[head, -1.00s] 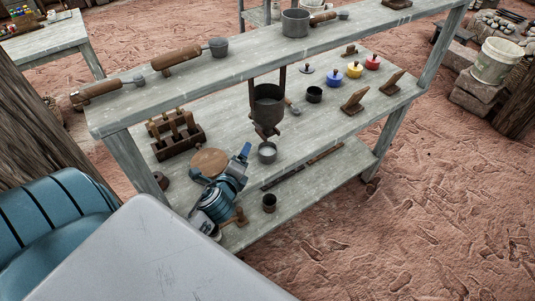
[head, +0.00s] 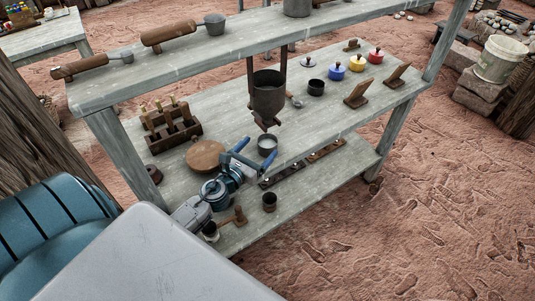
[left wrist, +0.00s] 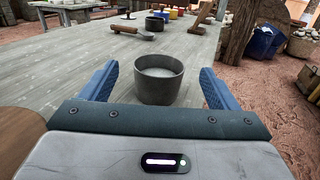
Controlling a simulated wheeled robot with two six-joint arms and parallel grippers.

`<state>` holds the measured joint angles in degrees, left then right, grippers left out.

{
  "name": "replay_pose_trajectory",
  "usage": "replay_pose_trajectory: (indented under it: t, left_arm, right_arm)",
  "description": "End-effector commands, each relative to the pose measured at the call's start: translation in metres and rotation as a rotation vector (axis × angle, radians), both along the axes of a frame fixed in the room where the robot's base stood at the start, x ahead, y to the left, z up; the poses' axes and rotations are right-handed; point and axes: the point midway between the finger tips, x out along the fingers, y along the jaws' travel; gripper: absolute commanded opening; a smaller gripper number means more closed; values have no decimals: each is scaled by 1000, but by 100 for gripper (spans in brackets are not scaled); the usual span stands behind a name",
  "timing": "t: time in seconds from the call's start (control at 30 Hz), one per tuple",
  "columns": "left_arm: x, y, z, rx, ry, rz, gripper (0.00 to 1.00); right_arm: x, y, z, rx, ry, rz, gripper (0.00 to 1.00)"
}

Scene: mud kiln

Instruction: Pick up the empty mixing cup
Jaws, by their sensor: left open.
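A small grey metal cup (head: 267,143) stands upright on the workbench. In the left wrist view the same cup (left wrist: 159,86) is between and just beyond my open blue fingers, with no clear contact. Its inside looks pale grey; I cannot tell whether that is a filling or its bare bottom. My left gripper (head: 254,156) is open and empty, low over the bench and pointing at this cup. My right gripper is out of view.
A dark funnel-shaped hopper (head: 268,97) hangs behind the grey cup. A round wooden board (head: 205,155) and a wooden tool rack (head: 171,126) lie to the left. A raised shelf (head: 190,68) runs along the back. Small coloured pots (head: 355,63) stand further right.

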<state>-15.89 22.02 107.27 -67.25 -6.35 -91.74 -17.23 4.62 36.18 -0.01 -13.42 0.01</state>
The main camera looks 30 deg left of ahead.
Motion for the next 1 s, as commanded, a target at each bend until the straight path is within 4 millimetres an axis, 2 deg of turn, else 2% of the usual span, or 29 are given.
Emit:
replay_pose_trajectory:
  t: [0.03, 0.07, 0.1, 0.17, 0.43, 0.7, 1.0]
  left_arm:
    - [0, 0, -14, -1, 0, 0, 82]
    - [0, 0, -17, 0, 0, 0, 82]
    - [7, 0, -7, -1, -2, 2, 82]
    - [15, 1, -6, -3, -1, 3, 82]
    - [33, 0, -7, -2, 0, 2, 82]
    - [69, 0, -8, -3, 0, 2, 82]
    - [75, 0, -9, -2, 0, 1, 82]
  right_arm:
    - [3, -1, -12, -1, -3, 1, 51]
    - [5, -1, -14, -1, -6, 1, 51]
    - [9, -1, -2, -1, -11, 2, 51]
    - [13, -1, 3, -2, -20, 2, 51]
    - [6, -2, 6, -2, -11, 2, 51]
    - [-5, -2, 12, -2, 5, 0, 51]
    - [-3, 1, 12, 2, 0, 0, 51]
